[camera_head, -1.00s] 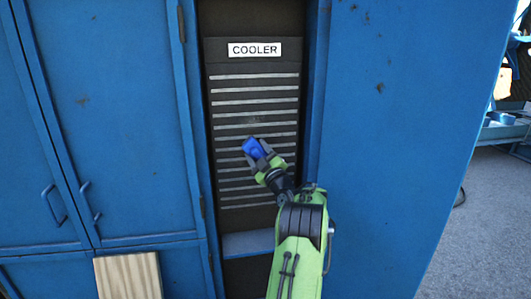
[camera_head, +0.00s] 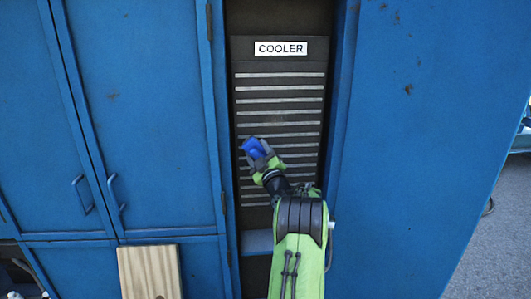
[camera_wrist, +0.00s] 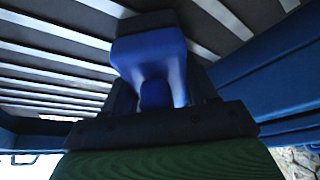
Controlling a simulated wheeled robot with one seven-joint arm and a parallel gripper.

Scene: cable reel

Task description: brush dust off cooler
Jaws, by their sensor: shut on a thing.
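The cooler (camera_head: 281,75) is a dark panel with several pale horizontal slats and a white "COOLER" label, set in a recess of a blue cabinet. My gripper (camera_head: 258,153) is in front of its lower-left slats, shut on a blue brush (camera_head: 252,147). In the wrist view the brush (camera_wrist: 150,55) stands out from between the jaws, its dark far end close to the slatted face (camera_wrist: 50,60). I cannot tell whether it touches the slats. No dust patch shows clearly on the cooler now.
Blue cabinet doors (camera_head: 150,110) with handles stand to the left. A blue side panel (camera_head: 430,150) is to the right of the recess. A wooden board (camera_head: 150,272) is at the bottom left. Grey floor (camera_head: 490,240) is open at the far right.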

